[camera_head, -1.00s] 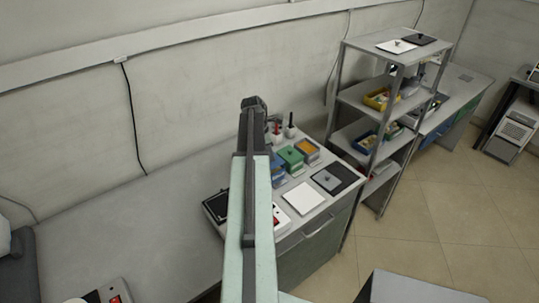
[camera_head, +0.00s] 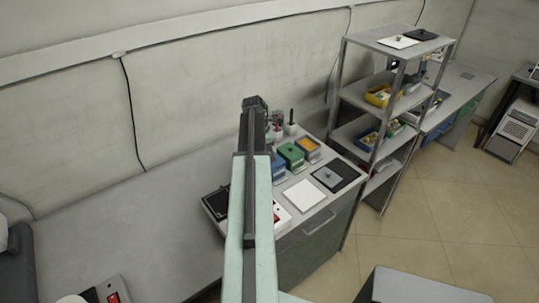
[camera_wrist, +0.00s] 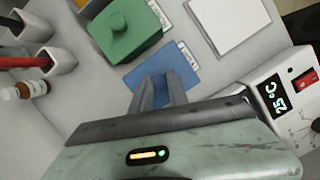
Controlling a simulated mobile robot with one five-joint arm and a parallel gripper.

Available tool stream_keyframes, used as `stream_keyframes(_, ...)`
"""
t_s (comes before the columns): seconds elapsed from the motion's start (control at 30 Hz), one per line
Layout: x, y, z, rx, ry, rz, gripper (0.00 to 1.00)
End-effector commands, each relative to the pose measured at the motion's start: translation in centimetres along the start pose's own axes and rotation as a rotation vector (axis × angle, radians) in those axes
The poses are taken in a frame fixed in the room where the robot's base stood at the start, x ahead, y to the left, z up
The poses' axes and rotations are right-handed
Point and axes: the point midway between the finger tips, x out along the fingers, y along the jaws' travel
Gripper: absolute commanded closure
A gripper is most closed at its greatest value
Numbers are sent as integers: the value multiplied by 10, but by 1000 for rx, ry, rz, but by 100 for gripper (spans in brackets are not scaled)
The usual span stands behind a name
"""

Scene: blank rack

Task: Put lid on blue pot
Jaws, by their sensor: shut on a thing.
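In the wrist view my gripper (camera_wrist: 163,90) reaches down over a flat blue square (camera_wrist: 165,76), which looks like the blue lid. The fingers are close together and appear shut on its knob, which they hide. In the head view the blue pot (camera_head: 278,170) stands on the counter beside the green pot, partly hidden by my arm. My fingertips are hidden there too. I cannot tell whether the lid rests on the pot or hangs just above it.
A green pot with a knobbed lid (camera_wrist: 125,32) stands close by, with an orange pot (camera_head: 307,146) beyond. A white plate (camera_wrist: 221,22) is bare. A grey lid lies on a black plate (camera_head: 350,176). A temperature device (camera_wrist: 280,95) and pen holders (camera_wrist: 57,62) are near.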

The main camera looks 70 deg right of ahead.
Motion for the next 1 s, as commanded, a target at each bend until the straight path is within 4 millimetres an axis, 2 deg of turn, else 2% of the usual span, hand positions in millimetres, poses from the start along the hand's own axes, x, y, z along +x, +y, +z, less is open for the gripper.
stream_keyframes(1.0, 7, 0, 0, 2, 0, -1, 100)
